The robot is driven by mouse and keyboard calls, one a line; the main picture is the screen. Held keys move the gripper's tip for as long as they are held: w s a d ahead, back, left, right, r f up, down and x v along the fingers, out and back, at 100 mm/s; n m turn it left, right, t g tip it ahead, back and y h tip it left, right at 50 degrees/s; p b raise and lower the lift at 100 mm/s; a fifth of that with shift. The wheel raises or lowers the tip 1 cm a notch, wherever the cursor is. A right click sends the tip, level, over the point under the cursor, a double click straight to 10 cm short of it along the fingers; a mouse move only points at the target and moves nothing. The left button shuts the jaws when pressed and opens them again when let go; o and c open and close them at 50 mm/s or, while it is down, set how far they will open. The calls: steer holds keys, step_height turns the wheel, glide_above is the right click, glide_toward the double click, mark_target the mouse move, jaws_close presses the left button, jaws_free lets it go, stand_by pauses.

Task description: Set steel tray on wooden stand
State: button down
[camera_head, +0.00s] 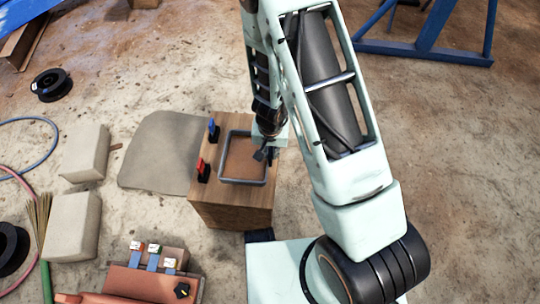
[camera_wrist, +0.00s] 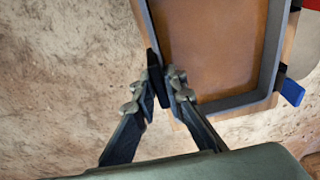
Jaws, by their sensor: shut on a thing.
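The steel tray (camera_head: 222,160) is a square with a raised grey rim and a brown floor. It lies over the top of the wooden stand (camera_head: 235,215), a brown block left of my arm; whether it rests fully on the wood I cannot tell. My gripper (camera_head: 266,154) is at the tray's right side, partly hidden by my arm. In the wrist view my gripper (camera_wrist: 160,82) is shut on the tray's rim near a corner. The tray (camera_wrist: 230,104) looks about level there, with strips of the stand (camera_wrist: 291,40) showing beyond its rim.
A blue clip (camera_head: 213,131) and a red clip (camera_head: 203,170) stand on the stand's left edge. Two pale blocks (camera_head: 86,152) (camera_head: 73,226), a grey mat (camera_head: 160,155) and a reddish box (camera_head: 150,282) lie to the left. The floor at right is clear up to a blue frame (camera_head: 425,45).

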steer(key=w+f, duration=0.2)
steer(key=f, duration=0.1)
steer(key=shift+w+d+b, duration=0.15)
steer(key=shift+w+b, duration=0.15)
steer(key=f, duration=0.1)
steer(key=f+b, duration=0.2)
steer(key=f, duration=0.1)
steer(key=shift+w, duration=0.3)
steer(key=shift+r, duration=0.15)
steer(key=c, duration=2)
jaws_free()
steer(key=shift+o, duration=0.2)
steer(key=r+p, duration=0.2)
steer(key=r, duration=0.2)
steer(key=s+r+p, duration=0.1)
steer(key=r+p, duration=0.1)
steer(key=r, duration=0.2)
steer(key=s+r+p, duration=0.1)
steer(key=r+p, duration=0.1)
steer(key=r, duration=0.2)
steer(key=shift+w, duration=0.15)
